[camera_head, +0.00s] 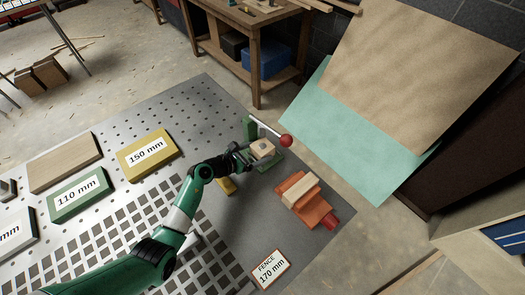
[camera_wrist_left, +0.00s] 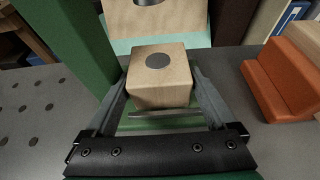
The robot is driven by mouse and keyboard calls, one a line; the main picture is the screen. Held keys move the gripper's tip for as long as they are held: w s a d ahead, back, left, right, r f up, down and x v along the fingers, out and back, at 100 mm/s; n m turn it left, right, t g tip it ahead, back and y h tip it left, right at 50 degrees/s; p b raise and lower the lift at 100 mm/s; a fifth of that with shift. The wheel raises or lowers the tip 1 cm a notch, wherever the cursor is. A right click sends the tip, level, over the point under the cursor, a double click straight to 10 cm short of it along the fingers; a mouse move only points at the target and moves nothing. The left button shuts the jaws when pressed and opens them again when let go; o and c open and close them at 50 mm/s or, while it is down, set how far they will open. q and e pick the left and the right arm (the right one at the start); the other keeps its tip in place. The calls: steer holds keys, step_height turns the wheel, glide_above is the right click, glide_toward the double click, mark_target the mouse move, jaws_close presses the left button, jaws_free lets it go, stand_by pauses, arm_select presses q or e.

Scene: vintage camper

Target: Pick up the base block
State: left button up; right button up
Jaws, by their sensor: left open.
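A pale wooden block (camera_head: 263,148) with a dark round spot on top, which looks like the base block, sits at the green fixture (camera_head: 250,128). In the left wrist view the block (camera_wrist_left: 160,80) is upright between the two fingers of my left gripper (camera_wrist_left: 160,92). The gripper is open, with one finger on each side of the block. I cannot tell whether either finger touches it. In the head view my left gripper (camera_head: 252,155) reaches the block from the left. My right gripper is not in view.
A lever with a red ball (camera_head: 286,141) is just beyond the block. An orange holder (camera_head: 309,211) with a wooden piece stands to the right. A yellow 150 mm block (camera_head: 147,153) and green 110 mm block (camera_head: 80,197) lie left. Grey table surface (camera_head: 240,215) is clear in front.

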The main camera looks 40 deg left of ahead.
mark_target(267, 143)
arm_select(q)
steer(key=c, duration=1.1)
steer(key=shift+r+p, duration=0.4)
steer(key=shift+r, duration=0.2)
steer(key=r+p, duration=0.1)
steer(key=r, duration=0.1)
steer(key=shift+s+a+r+p, duration=0.1)
steer(key=shift+s+r+p, duration=0.2)
steer(key=shift+s+p, duration=0.1)
steer(key=s, duration=0.5)
steer(key=s+a+p, duration=0.1)
steer(key=s, duration=0.5)
steer(key=s+a+p, duration=0.1)
steer(key=s, duration=0.5)
steer(key=shift+a+f, duration=0.15)
steer(key=shift+a, duration=0.05)
